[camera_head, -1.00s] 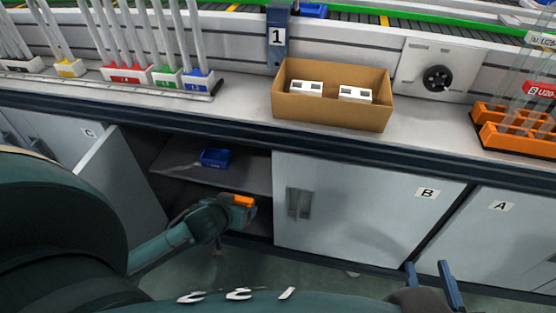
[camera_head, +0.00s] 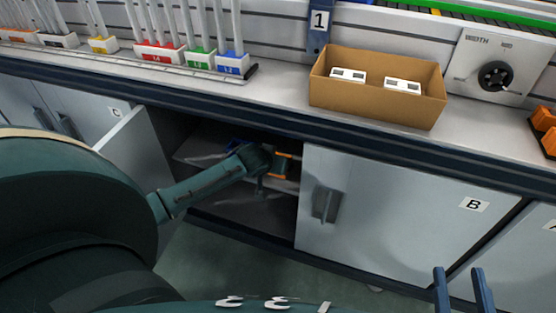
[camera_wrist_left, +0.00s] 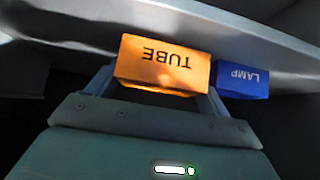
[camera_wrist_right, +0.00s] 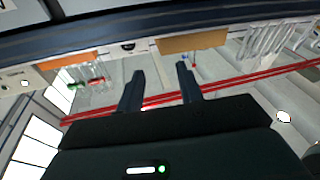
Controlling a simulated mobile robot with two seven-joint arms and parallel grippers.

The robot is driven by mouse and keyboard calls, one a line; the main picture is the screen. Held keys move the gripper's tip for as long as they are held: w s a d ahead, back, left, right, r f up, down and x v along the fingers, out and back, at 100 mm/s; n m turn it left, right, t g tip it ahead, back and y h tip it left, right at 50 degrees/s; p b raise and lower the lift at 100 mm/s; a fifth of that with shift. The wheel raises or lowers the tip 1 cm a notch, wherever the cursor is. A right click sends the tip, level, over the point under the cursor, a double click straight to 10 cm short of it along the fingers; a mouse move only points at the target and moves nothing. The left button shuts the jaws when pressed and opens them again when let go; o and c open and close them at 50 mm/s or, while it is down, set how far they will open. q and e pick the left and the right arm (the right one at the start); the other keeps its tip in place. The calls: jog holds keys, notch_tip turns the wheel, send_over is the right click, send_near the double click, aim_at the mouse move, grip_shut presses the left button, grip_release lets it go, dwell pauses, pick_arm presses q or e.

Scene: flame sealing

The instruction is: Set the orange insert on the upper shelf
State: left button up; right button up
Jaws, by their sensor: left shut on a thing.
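The orange insert (camera_wrist_left: 163,65), marked TUBE, is between the fingers of my left gripper (camera_wrist_left: 155,88), which is shut on it. In the head view a little of the orange insert (camera_head: 284,165) shows beyond the left wrist, inside the open cabinet at the upper shelf's (camera_head: 200,158) level. I cannot tell whether it touches the shelf. A blue insert (camera_wrist_left: 242,80), marked LAMP, sits on the shelf close beside it; my arm mostly hides it in the head view. My right gripper (camera_head: 464,285) is open and empty in front of cabinet B; its fingers also show in the right wrist view (camera_wrist_right: 158,85).
The open cabinet door (camera_head: 135,165) stands left of my left forearm. The closed door B (camera_head: 395,205) is close on the right. The counter edge (camera_head: 250,120) runs above the opening. The lower compartment (camera_head: 250,215) looks empty. A cardboard box (camera_head: 375,100) stands on the counter.

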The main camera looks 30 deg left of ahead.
pick_arm(q)
jog(key=w, duration=0.1)
jog(key=w+b, duration=0.1)
jog(key=w+f+b, duration=0.1)
jog(key=shift+w+a, duration=0.25)
jog(key=shift+a, duration=0.15)
jog(key=shift+f, duration=0.25)
jog(key=shift+r, duration=0.1)
jog(key=o, duration=0.8)
jog(key=shift+s, duration=0.1)
jog(key=shift+c, duration=0.2)
jog(key=o, duration=0.4)
pick_arm(e)
jog(key=shift+a+f, duration=0.1)
jog(key=shift+a, duration=0.15)
